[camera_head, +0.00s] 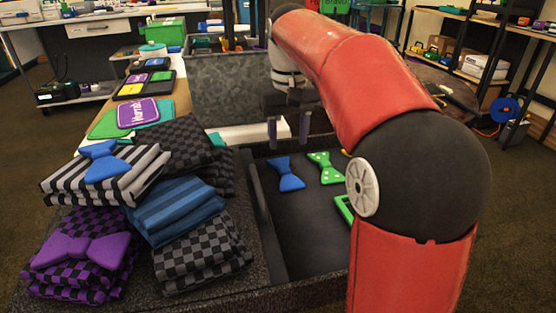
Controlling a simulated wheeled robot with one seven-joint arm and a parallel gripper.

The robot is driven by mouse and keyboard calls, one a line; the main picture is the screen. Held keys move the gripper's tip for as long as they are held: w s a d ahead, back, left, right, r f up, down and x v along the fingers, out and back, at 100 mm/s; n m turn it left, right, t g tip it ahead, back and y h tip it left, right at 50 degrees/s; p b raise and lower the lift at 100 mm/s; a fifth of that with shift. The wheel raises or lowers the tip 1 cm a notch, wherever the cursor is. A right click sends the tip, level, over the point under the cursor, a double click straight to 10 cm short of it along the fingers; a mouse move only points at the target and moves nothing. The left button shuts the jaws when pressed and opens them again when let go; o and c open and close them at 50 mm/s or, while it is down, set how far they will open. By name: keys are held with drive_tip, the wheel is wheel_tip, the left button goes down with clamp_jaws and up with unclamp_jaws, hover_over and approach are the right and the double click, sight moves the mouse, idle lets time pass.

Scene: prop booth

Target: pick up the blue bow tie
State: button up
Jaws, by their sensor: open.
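A blue bow tie (286,174) lies flat in a dark, shallow tray (310,240). Another blue bow tie (103,161) lies on a black-and-grey striped folded cloth on the left. My gripper (288,137) is open and empty, with its fingers pointing down. In the picture it shows just above the bow tie in the tray, apart from it. The exact height and depth between them are hard to tell. My red arm hides the tray's right part.
A green dotted bow tie (324,167) lies right of the blue one in the tray. Folded cloths (175,210) and a purple bow tie (82,248) lie left. A grey metal bin (222,88) stands behind.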

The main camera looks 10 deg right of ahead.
sight(285, 168)
drive_tip(key=f, duration=0.2)
drive_tip(key=f+b, duration=0.1)
drive_tip(key=f, duration=0.4)
drive_tip(key=shift+w+a+f, duration=0.1)
drive_tip(key=shift+a+f, duration=0.15)
drive_tip(key=c, duration=1.1)
drive_tip(key=shift+o, duration=0.2)
drive_tip(key=shift+r, duration=0.1)
